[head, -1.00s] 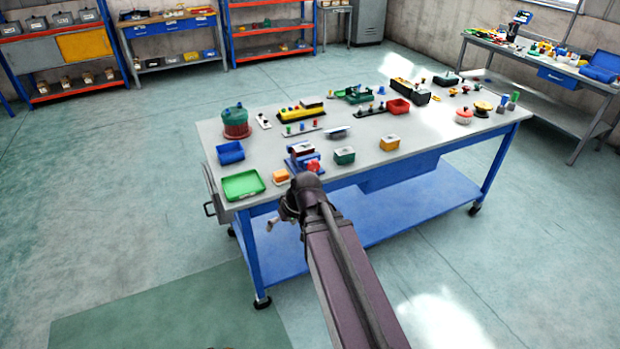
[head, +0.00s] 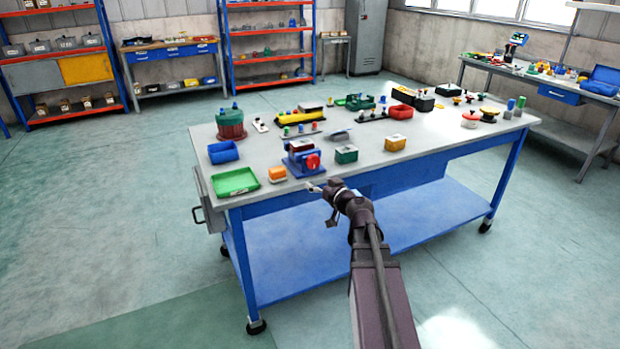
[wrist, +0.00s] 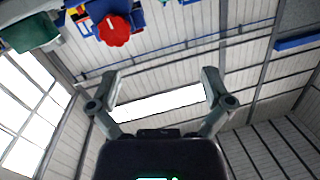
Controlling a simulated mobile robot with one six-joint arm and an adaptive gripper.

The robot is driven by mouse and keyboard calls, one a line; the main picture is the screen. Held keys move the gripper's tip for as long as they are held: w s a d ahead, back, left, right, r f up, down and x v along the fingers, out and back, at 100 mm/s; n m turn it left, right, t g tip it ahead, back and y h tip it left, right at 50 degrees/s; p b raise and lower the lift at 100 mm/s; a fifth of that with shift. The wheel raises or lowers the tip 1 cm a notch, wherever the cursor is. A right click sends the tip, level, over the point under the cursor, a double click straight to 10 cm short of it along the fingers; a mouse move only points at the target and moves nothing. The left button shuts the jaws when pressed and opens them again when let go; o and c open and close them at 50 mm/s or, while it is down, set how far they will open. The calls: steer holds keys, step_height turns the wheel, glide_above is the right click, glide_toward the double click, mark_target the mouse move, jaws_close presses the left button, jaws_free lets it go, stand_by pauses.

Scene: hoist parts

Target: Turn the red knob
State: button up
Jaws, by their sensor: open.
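The red knob (head: 313,161) is on the front of a blue device (head: 299,172) near the front edge of the workbench. In the wrist view the knob (wrist: 113,30) shows at the upper left, above and apart from the fingers, with its lobed face in clear view. My gripper (head: 322,189) is in front of the bench edge, just below the knob in the head view and not touching it. In the wrist view my gripper (wrist: 163,82) has its two fingers spread wide with nothing between them.
A green box (head: 346,154) stands right of the device, an orange box (head: 277,174) left of it. A green tray (head: 236,182) and blue bin (head: 223,152) are at the bench's left end. Several small parts fill the back of the workbench (head: 400,160). Floor in front is clear.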

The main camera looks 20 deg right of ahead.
steer(key=d+h, duration=0.1)
steer(key=d+f+m+t+b, duration=0.1)
steer(key=d, duration=0.1)
steer(key=d+h+b, duration=0.1)
steer(key=d, duration=0.1)
steer(key=shift+d+f+m+h, duration=0.15)
steer(key=shift+d+m+h, duration=0.1)
steer(key=shift+m+h, duration=0.05)
steer(key=shift+w, duration=0.1)
